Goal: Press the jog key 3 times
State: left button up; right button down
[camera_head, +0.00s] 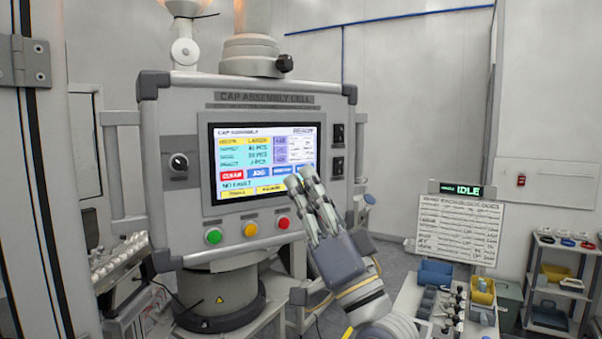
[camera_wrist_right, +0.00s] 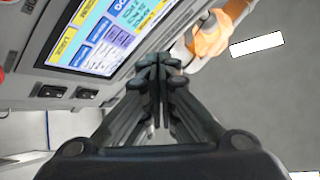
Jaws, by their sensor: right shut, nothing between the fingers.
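The control panel (camera_head: 177,222) headed CAP ASSEMBLY CELL carries a lit touch screen (camera_head: 235,145). The blue JOG key (camera_head: 258,172) is in the screen's lower row, just right of a red key (camera_head: 231,175). My right gripper (camera_head: 298,180) is shut and empty, its fingertips pointing up in front of the screen's lower right corner, to the right of the JOG key. In the right wrist view the shut fingertips (camera_wrist_right: 158,66) are near the slanted screen (camera_wrist_right: 98,38); I cannot tell whether they touch it. My left gripper is not in view.
Green (camera_head: 214,236), yellow (camera_head: 250,229) and red (camera_head: 284,223) push buttons sit below the screen. A rotary switch (camera_head: 178,162) is left of it. A sign reading IDLE (camera_head: 461,189) and a bench with small parts (camera_head: 428,296) stand at the right.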

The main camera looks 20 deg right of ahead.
aim_at(258, 173)
jog(key=shift+n+y, duration=0.3)
jog(key=shift+y, duration=0.2)
jog(key=w+a, duration=0.1)
jog(key=w, duration=0.1)
jog(key=w+b, duration=0.1)
jog(key=w, duration=0.1)
jog(key=w+a+b, duration=0.1)
jog(key=w, duration=0.2)
jog(key=shift+w+a+r, duration=0.1)
jog(key=shift+a+r, duration=0.1)
jog(key=shift+a, duration=0.1)
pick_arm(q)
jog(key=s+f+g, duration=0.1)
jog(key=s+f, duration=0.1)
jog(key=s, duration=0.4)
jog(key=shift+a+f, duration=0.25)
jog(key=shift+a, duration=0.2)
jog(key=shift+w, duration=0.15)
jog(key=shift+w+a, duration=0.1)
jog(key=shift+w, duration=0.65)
